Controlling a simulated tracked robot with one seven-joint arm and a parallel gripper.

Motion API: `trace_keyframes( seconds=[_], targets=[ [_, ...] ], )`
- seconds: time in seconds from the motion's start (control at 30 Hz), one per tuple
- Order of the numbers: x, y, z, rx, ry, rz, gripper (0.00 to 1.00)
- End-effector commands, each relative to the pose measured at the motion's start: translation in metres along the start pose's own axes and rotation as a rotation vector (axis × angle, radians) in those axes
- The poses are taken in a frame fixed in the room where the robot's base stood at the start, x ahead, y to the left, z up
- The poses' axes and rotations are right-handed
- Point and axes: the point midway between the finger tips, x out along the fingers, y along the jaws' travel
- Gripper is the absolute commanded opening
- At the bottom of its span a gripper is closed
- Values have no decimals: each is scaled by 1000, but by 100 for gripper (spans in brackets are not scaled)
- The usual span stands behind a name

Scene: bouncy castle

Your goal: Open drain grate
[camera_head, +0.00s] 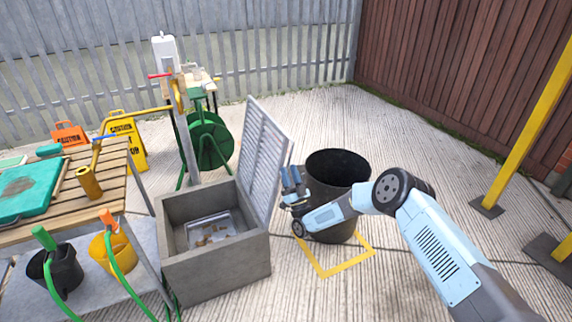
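The drain grate (265,158) is a grey slatted panel. It stands raised, close to upright and leaning slightly, along the right side of a square concrete drain box (228,272). The top of the box is uncovered, and a grey tray with brown bits (210,229) shows inside. My gripper (291,180) is just right of the raised grate, at about the height of its lower half. I cannot tell whether it touches the grate. Its fingers are too small to tell whether they are open or shut.
A black bin (340,170) stands behind my arm, by a yellow floor square (345,266). A green hose reel (208,143) is behind the box. A slatted wooden table (110,182) and buckets (112,252) are at left. A yellow post (528,125) stands at right.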

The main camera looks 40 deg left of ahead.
Motion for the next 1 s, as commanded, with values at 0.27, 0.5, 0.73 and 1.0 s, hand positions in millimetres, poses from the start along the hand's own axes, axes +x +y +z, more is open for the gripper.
trace_keyframes(
  seconds=[0.27, 0.5, 0.73, 1.0],
  targets=[
    [-55, 1, 1, 1, -2, 1, 36],
    [-85, 3, 1, 0, -1, 2, 36],
    [-92, 3, 0, 0, 1, 1, 36],
    [-92, 4, 0, -1, 1, 1, 36]
  ],
)
